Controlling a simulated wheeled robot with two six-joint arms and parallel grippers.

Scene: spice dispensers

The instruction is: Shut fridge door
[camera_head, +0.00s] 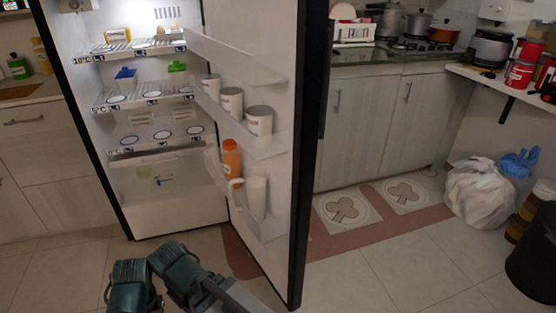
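The fridge (165,215) stands at the left with its white, lit inside showing. Its door (293,110) is wide open, swung out toward me, with its shelved inner side facing left and its dark edge upright right of the picture's middle. The door's lower corner is near the floor at the bottom. Teal and grey links of one of my arms show at the bottom left, in front of the fridge opening and near the door's lower inner side. I cannot tell whether they touch the door. Neither gripper is in view.
The door shelves hold several white cups (231,101), an orange bottle (231,158) and a white jug (257,195). Fridge shelves hold a few small items. Mats (346,208) lie by the cabinets (385,125). A white bag (480,195) and dark bin (535,250) stand right; tiled floor between is clear.

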